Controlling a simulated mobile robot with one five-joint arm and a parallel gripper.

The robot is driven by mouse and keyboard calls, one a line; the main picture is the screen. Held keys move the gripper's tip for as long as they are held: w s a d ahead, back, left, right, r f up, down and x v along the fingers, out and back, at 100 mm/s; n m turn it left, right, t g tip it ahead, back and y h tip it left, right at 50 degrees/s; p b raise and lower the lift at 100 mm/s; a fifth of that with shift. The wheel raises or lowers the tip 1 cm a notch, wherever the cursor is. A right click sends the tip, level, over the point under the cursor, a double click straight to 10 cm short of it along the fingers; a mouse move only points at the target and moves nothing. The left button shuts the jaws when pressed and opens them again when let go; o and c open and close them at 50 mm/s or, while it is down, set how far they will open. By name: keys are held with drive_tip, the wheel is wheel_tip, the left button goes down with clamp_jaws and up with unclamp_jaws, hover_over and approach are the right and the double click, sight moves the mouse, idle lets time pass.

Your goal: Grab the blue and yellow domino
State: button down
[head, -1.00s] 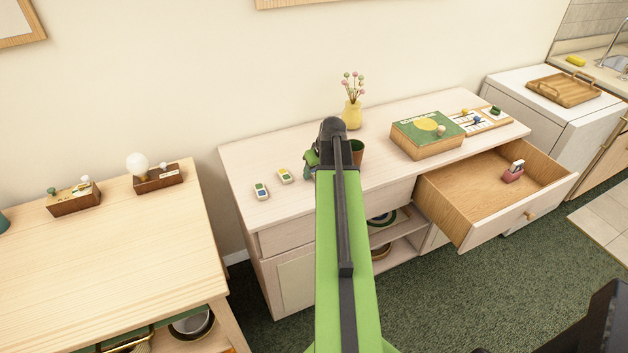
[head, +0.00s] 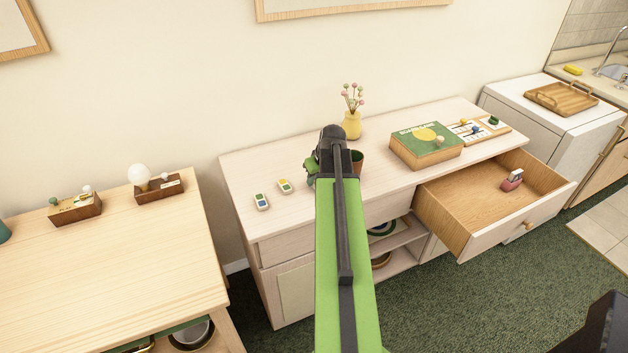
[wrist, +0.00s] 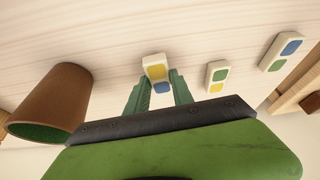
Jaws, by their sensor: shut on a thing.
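The blue and yellow domino (wrist: 157,70) is a white tile with a yellow and a blue patch. In the wrist view it is between the green fingers of my gripper (wrist: 158,90), which is shut on it. I cannot tell whether it touches the cabinet top. In the head view my gripper (head: 312,172) is over the cabinet top, mostly hidden by my arm, and the held domino is hidden. A green and yellow domino (wrist: 217,76) and a blue and green domino (wrist: 282,52) lie apart, beside it; they also show in the head view (head: 285,186) (head: 261,201).
A brown pot (wrist: 52,98) stands close beside my gripper. A yellow vase (head: 352,125) with flowers stands behind. A green game box (head: 427,145) is to the right, above an open drawer (head: 490,205) holding a small pink object. A wooden table (head: 100,265) is at left.

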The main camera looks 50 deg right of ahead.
wheel_tip(320, 180, up, 4)
drive_tip(key=p, duration=0.2)
drive_tip(key=shift+f+p, duration=0.2)
drive_tip(key=shift+p, duration=0.15)
drive_tip(key=s+r+p, duration=0.6)
drive_tip(key=s, duration=0.5)
drive_tip(key=shift+s+d, duration=0.2)
drive_tip(key=shift+s, duration=0.15)
